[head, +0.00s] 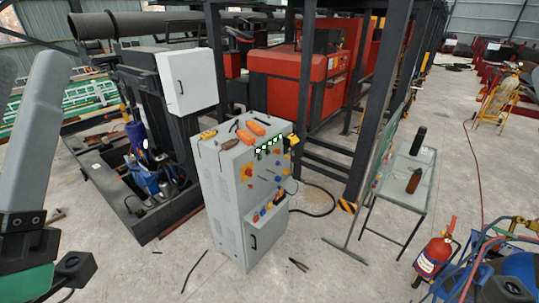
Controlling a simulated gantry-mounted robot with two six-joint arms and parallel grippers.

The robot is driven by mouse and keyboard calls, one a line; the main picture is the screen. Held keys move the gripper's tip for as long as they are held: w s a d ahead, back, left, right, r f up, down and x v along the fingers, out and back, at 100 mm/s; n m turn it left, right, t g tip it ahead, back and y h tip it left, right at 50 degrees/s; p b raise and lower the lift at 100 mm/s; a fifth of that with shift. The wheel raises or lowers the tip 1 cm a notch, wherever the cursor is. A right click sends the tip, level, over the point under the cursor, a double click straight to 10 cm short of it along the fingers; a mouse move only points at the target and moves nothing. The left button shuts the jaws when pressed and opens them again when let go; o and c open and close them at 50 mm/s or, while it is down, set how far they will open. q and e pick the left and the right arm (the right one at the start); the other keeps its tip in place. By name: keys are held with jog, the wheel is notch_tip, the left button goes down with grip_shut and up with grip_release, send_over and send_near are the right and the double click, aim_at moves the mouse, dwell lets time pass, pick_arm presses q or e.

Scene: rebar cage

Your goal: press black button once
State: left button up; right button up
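A grey control cabinet (222,205) stands upright in the middle of the head view. Its sloped front panel carries a row of green-lit elements (269,146), a red-and-yellow knob (248,172) and several small controls. A lower box on its front has small red and blue controls (263,211). Dark spots show among these controls, but they are too small to tell which is the black button. Part of my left arm (40,130) shows at the left edge, well apart from the cabinet. Neither gripper can be made out in the head view.
Orange and dark hand tools (208,134) lie on the cabinet top. Pliers (298,265) lie on the floor in front. A small table (401,196) stands right, with a red fire extinguisher (434,256) nearer. A dark machine (150,215) stands left. Floor before the cabinet is mostly clear.

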pick_arm(q)
grip_shut()
dwell(1.5)
